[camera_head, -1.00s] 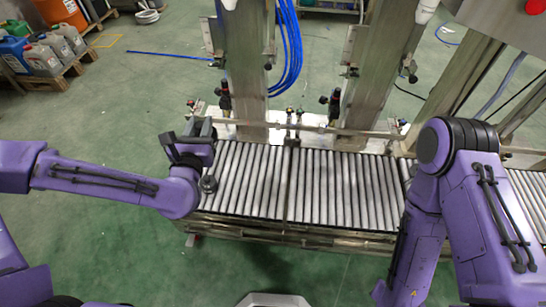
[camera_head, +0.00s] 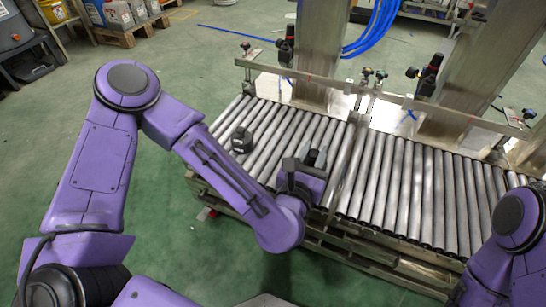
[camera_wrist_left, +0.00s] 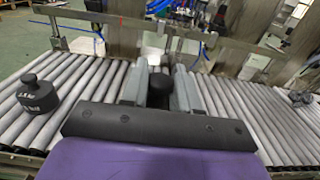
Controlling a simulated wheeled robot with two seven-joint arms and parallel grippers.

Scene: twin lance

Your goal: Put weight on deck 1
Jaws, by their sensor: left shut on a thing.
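A dark, round weight with a knob on top (camera_head: 242,140) stands upright on the rollers at the left of the conveyor; it also shows at the left in the left wrist view (camera_wrist_left: 38,97). My left gripper (camera_head: 314,160) is over the rollers, right of that weight and close to a cross divider. In the left wrist view its two grey fingers (camera_wrist_left: 158,84) are shut on a dark, rounded thing (camera_wrist_left: 158,92), mostly hidden, probably a weight. My right gripper is out of view. No label shows which part is deck 1.
The roller conveyor (camera_head: 400,185) runs across the view, with a metal rail (camera_head: 390,97) and valves behind it. Steel posts (camera_head: 322,50) rise at the back. A small dark thing (camera_wrist_left: 300,97) is on the rollers far right. My right arm is at lower right.

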